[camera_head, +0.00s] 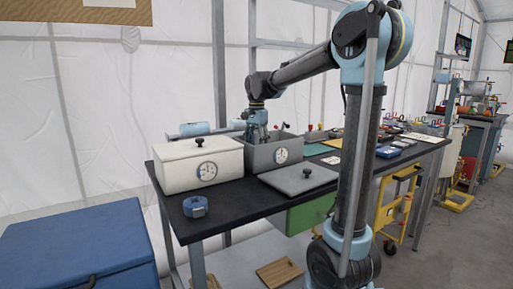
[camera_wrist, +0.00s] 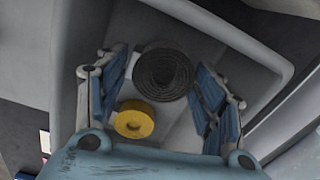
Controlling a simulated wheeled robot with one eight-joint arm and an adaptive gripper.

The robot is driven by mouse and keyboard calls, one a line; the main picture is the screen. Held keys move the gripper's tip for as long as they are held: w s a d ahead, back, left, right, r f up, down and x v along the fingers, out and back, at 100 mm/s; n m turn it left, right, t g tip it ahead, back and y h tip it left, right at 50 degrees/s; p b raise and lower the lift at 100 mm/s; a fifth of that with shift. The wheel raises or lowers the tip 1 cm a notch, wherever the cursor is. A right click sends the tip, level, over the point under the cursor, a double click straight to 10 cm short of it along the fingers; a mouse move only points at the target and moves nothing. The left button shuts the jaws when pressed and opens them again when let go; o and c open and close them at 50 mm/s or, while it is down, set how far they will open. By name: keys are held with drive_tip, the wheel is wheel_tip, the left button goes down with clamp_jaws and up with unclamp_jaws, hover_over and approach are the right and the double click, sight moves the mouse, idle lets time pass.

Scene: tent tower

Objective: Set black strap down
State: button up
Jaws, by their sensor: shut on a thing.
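The black strap (camera_wrist: 163,72) is a round, tightly wound coil in the wrist view. It sits between the two blue fingers of my gripper (camera_wrist: 161,80), which is shut on it. In the head view my gripper (camera_head: 257,132) points down into the open grey box (camera_head: 272,158) with a round dial on its front. The box walls surround the fingers in the wrist view. The strap is hidden by the box in the head view. I cannot tell whether the strap touches the box floor.
A yellow roll (camera_wrist: 134,120) lies in the box near the left finger. A closed white box (camera_head: 198,167) stands left of the grey box. A grey lid (camera_head: 298,181) lies in front. A blue roll (camera_head: 195,207) sits near the front left of the black table (camera_head: 232,205), with bare tabletop around it.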

drive_tip(key=shift+f, duration=0.55)
drive_tip(key=o, duration=1.1)
wheel_tip(320, 180, up, 13)
drive_tip(key=shift+r, duration=0.1)
